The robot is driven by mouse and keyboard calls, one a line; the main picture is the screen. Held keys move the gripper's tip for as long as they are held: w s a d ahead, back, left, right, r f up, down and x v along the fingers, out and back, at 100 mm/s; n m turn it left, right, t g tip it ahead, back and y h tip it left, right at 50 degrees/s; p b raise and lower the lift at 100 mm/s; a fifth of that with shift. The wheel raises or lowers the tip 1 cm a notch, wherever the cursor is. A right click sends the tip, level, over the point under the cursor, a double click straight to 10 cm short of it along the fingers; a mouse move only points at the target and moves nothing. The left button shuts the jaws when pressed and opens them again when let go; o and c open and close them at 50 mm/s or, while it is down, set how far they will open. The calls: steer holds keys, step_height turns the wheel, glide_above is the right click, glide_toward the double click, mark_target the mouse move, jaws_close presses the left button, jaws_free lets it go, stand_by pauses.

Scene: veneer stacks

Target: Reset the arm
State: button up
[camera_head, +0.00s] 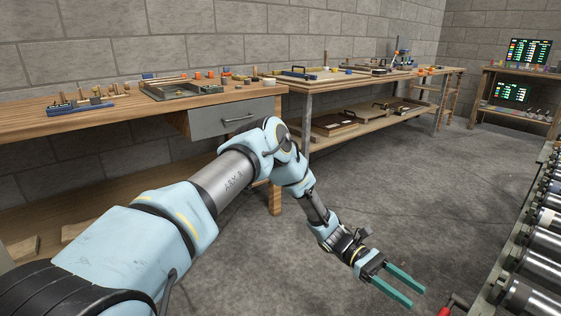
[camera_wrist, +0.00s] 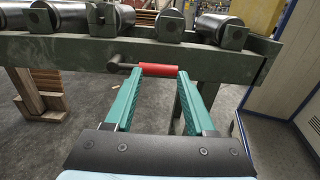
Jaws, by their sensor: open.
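My arm reaches out over the concrete floor in the head view, bent at the elbow. My gripper (camera_head: 405,283) has two green fingers that stand apart with nothing between them. In the wrist view my gripper (camera_wrist: 160,75) points toward the side of a roller conveyor. A red handle (camera_wrist: 158,71) on a dark rod shows just beyond and between the fingertips. I cannot tell whether the fingers touch it; they do not appear closed on it.
A roller conveyor (camera_head: 521,238) runs along the right edge. A wooden workbench (camera_head: 140,97) with a grey drawer (camera_head: 222,119) stands along the left wall, and a second bench (camera_head: 337,80) continues behind it. Open concrete floor (camera_head: 400,170) lies between. A blue-edged cabinet (camera_wrist: 280,65) stands at right in the wrist view.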

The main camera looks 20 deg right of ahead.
steer(key=w+a+r+m+t+y, duration=0.1)
steer(key=w+a+r+t, duration=0.25)
steer(key=w+a, duration=0.35)
steer(key=w+a+r+m+t+y, duration=0.15)
steer(key=w+a+t, duration=0.3)
steer(key=a, duration=0.45)
steer(key=w+a+r+m+t+y, duration=0.1)
steer(key=w+a+r+t, duration=0.25)
steer(key=w+a, duration=0.45)
steer(key=a+r+m+t+y, duration=0.1)
steer(key=a+r+t, duration=0.35)
steer(key=a, duration=0.75)
steer(key=a+r+t+y, duration=0.1)
steer(key=a+r+t, duration=0.3)
steer(key=a, duration=0.8)
step_height(320, 180, up, 19)
steer(key=g+p, duration=0.1)
steer(key=p, duration=1.6)
steer(key=shift+w+a+f, duration=0.15)
steer(key=shift+w+a, duration=0.2)
steer(key=shift+a, duration=0.05)
steer(key=shift+d, duration=0.15)
